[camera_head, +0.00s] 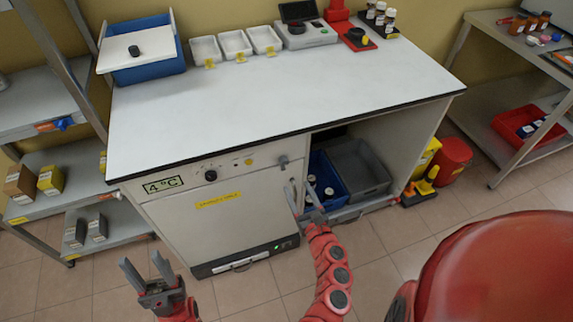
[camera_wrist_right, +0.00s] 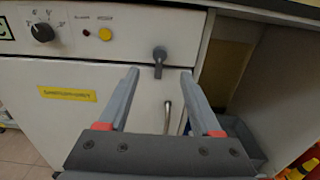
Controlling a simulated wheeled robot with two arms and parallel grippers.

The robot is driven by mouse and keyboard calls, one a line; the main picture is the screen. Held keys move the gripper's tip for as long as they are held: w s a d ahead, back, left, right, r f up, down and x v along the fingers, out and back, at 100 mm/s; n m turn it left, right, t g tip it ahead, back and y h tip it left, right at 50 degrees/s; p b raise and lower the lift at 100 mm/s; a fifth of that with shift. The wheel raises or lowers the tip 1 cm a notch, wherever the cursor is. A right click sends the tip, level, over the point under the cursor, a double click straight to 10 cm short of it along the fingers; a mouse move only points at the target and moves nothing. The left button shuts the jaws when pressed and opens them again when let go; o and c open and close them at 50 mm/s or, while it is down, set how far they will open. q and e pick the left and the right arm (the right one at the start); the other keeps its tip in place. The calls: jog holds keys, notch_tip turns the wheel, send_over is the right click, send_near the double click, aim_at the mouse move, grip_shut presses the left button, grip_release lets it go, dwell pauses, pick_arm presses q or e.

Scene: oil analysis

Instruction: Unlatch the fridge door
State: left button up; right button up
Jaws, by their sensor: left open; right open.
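The fridge door (camera_head: 222,217) is a white front panel under the worktop, with a yellow label, and it looks closed. A small grey latch (camera_head: 284,162) sits at its top right corner. In the right wrist view the latch (camera_wrist_right: 159,56) hangs down between and beyond my right fingertips, with a vertical bar handle (camera_wrist_right: 167,117) below it. My right gripper (camera_head: 301,196) is open and empty in front of the door's right edge; it also shows in the right wrist view (camera_wrist_right: 161,78). My left gripper (camera_head: 146,268) is open and empty, low in front of the cabinet's left side.
A control panel with a black knob (camera_head: 211,175) runs above the door. The open bay to the right holds a blue crate (camera_head: 326,178) and a grey crate (camera_head: 358,170). A red bin (camera_head: 453,158) stands further right. The floor before the door is clear.

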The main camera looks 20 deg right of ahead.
aim_at(285, 163)
jog(key=w, duration=1)
jog(key=shift+w+a, duration=0.1)
jog(key=shift+a, duration=0.05)
grip_shut()
